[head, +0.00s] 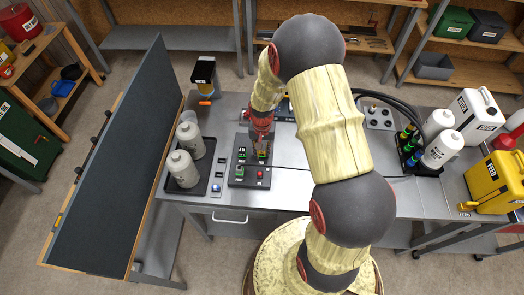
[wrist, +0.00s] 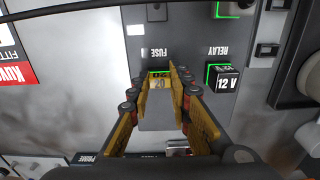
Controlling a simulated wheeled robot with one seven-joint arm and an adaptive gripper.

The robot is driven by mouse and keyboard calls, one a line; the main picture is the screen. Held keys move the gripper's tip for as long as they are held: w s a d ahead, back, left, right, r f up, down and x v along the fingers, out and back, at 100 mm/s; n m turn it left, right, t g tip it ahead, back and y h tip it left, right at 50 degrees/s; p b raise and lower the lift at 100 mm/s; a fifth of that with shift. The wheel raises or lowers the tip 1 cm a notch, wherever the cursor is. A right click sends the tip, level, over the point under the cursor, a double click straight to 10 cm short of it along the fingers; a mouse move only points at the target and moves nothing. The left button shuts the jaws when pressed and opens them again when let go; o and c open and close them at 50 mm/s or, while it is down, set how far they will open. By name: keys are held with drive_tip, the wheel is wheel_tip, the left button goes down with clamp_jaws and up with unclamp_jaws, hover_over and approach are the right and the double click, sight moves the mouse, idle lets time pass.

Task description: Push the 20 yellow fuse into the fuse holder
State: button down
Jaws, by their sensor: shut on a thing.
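The yellow fuse (wrist: 158,83), marked 20, is between my fingertips in the wrist view. My gripper (wrist: 161,92) is shut on it; the gripper also shows in the head view (head: 261,146), pointing down over the dark panel. The fuse holder (wrist: 158,70) is a green-edged slot below the word FUSE on the panel. The fuse is right at this slot, lined up with it in the picture. My fingers and the fuse cover most of the holder, so I cannot tell how deep the fuse sits. In the head view my gripper hides the fuse.
A black 12 V relay (wrist: 227,84) sits in a green-edged socket beside the fuse holder. The dark panel (head: 238,183) lies on the metal bench (head: 290,183). A tray of grey bottles (head: 184,166) stands to its left. Bare bench lies to the right.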

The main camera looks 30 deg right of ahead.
sight(262, 152)
drive_tip(key=c, duration=1.6)
unclamp_jaws()
drive_tip(key=shift+o, duration=0.2)
wheel_tip(262, 152, up, 12)
